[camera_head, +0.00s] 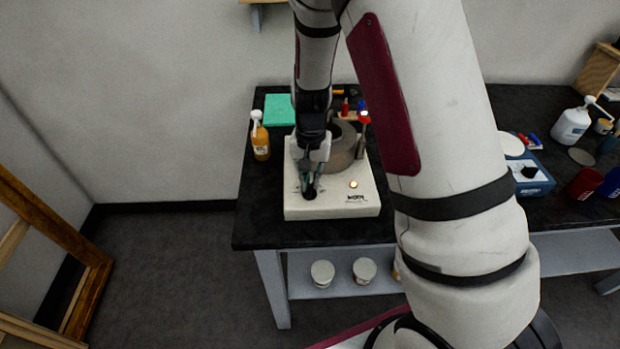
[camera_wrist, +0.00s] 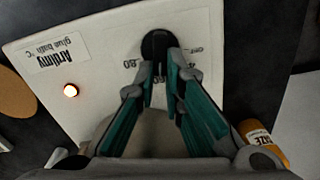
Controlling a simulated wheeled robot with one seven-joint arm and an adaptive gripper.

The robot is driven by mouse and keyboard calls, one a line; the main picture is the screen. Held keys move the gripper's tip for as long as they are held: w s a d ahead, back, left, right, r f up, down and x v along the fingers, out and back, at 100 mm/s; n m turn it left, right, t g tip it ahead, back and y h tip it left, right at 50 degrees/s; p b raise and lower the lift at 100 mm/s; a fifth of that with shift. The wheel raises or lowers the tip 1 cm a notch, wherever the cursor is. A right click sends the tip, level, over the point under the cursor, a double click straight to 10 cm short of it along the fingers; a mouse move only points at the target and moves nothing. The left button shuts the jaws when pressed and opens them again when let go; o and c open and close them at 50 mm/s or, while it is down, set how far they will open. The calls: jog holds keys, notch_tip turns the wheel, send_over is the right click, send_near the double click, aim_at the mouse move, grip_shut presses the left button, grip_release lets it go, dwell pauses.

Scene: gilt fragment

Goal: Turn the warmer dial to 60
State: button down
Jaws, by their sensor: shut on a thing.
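The warmer (camera_head: 330,208) is a white box on the dark bench, with a round grey pot (camera_head: 342,148) on top. Its black dial (camera_head: 308,194) is at the front left of the box. My gripper (camera_head: 309,184) reaches down to the dial with its fingers shut on it. In the wrist view, the dial (camera_wrist: 157,42) shows beyond the teal-sided fingers (camera_wrist: 160,72), which pinch its near part. Printed numbers and an OFF mark surround the dial, partly covered by the fingers. I cannot tell which number the dial points to.
A lit amber lamp (camera_head: 353,184) is on the warmer's front. An orange bottle (camera_head: 260,137) and a green block (camera_head: 280,109) stand to its left. A blue device with a knob (camera_head: 530,172) is farther right. My arm hides the bench between them.

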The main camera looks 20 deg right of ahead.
dwell(0.4)
jog(key=c, duration=1.7)
grip_release()
notch_tip(320, 180, up, 12)
jog(key=shift+r, duration=0.1)
